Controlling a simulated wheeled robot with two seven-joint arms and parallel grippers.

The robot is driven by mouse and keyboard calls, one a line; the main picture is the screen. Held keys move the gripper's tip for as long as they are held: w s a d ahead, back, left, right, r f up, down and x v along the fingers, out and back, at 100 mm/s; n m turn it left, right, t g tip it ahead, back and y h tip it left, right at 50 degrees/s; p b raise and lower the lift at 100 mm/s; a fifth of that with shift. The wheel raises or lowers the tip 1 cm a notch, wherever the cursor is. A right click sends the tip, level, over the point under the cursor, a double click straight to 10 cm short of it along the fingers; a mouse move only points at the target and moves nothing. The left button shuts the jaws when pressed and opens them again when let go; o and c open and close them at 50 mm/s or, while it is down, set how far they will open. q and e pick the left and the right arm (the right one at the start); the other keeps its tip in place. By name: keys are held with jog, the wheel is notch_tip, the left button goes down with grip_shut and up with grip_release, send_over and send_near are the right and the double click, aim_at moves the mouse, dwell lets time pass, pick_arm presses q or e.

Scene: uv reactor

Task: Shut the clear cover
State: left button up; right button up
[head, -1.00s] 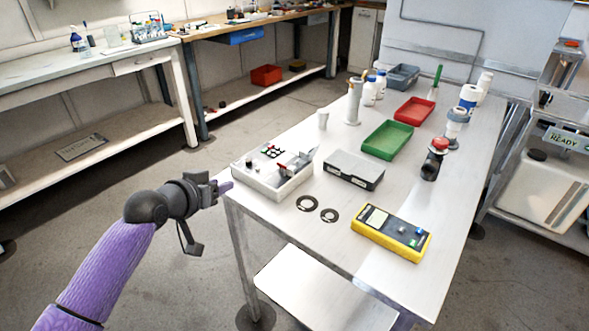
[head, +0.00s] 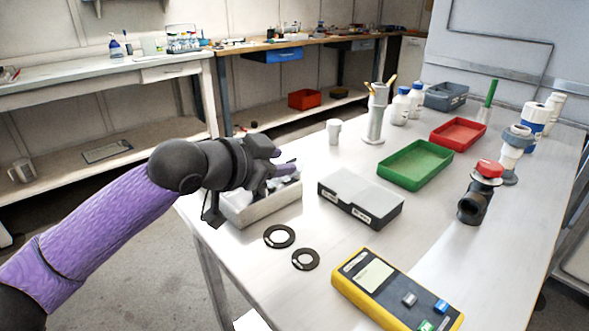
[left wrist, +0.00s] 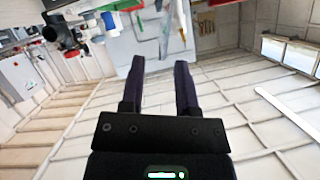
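I cannot make out a clear cover in either view. My left gripper (head: 281,161) is at the table's left edge in the head view, in front of a white open box (head: 262,208) with small parts, and hides much of it. Whether it touches the box I cannot tell. In the left wrist view its two dark fingers (left wrist: 160,68) stand apart with nothing between them. A case with a grey top and black front (head: 360,196) lies to the right of the box. My right gripper is not in view.
On the table (head: 300,300) are two black rings (head: 279,236), a yellow meter (head: 385,290), a green tray (head: 415,165), a red tray (head: 458,134), a white cup (head: 334,131) and a dark pipe fitting with a red top (head: 474,205). Bare tabletop lies between the case and meter.

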aim_at(291, 160)
pick_arm(q)
jog(key=shift+b+x, duration=0.6)
jog(key=shift+x, duration=1.2)
grip_shut()
